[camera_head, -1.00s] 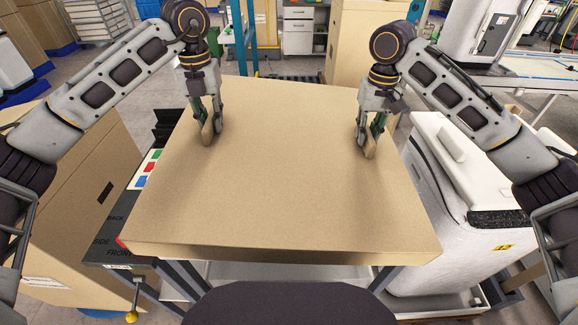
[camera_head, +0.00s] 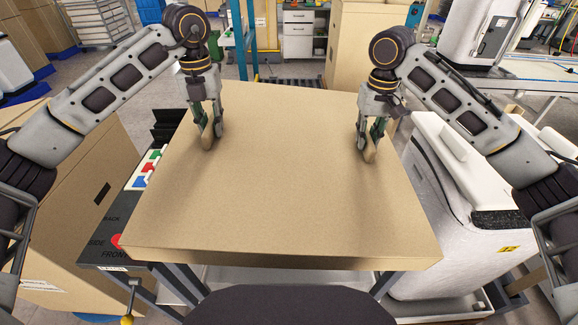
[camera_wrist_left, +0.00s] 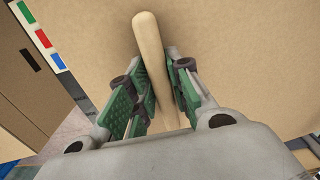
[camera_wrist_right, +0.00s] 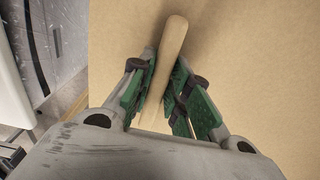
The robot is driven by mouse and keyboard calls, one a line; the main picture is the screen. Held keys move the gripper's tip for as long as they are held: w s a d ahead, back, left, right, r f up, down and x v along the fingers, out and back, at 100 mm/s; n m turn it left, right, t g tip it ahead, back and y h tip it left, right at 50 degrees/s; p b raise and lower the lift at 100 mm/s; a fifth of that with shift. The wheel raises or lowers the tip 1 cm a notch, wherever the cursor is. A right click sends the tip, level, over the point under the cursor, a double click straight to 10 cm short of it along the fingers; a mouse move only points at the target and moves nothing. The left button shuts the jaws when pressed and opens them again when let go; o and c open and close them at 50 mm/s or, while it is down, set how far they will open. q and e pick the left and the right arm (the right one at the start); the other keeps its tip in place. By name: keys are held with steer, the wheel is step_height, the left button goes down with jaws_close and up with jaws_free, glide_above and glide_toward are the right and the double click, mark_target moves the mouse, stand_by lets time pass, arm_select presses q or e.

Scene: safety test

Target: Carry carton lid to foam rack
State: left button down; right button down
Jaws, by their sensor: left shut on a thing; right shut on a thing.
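The carton lid (camera_head: 285,185) is a wide, flat brown cardboard piece in the middle of the head view, roughly level. It has a pale rounded handle near each far side. My left gripper (camera_head: 208,128) is shut on the left handle, also seen in the left wrist view (camera_wrist_left: 150,55). My right gripper (camera_head: 373,135) is shut on the right handle, also seen in the right wrist view (camera_wrist_right: 170,55). The lid hides what is beneath it, so I cannot tell if it touches anything. I cannot surely identify the foam rack.
A bulky white object (camera_head: 440,220) stands close by the lid's right side. A dark surface (camera_head: 125,225) with coloured squares and lettering is at the left, beside a large cardboard box (camera_head: 70,215). Metal legs show below the lid. Another tall carton (camera_head: 362,45) stands behind.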

arm_select(q)
steer(key=shift+w+a+f+b, duration=0.1)
steer(key=shift+a+f+b, duration=0.25)
steer(key=shift+b, duration=0.05)
arm_select(e)
steer(key=shift+d+f, duration=0.4)
steer(key=shift+f, duration=0.15)
arm_select(q)
steer(key=c, duration=1.7)
jaws_free()
steer(key=shift+c, duration=0.2)
arm_select(e)
steer(key=c, duration=1.8)
jaws_free()
arm_select(q)
steer(key=o, duration=0.4)
arm_select(e)
steer(key=o, duration=0.5)
steer(key=shift+a, duration=0.1)
steer(key=shift+c, duration=0.2)
arm_select(q)
steer(key=shift+o, duration=0.2)
steer(key=shift+d, duration=0.2)
arm_select(e)
steer(key=shift+a, duration=0.1)
steer(key=shift+r, duration=0.1)
steer(key=shift+a, duration=0.1)
arm_select(q)
steer(key=shift+r, duration=5.9)
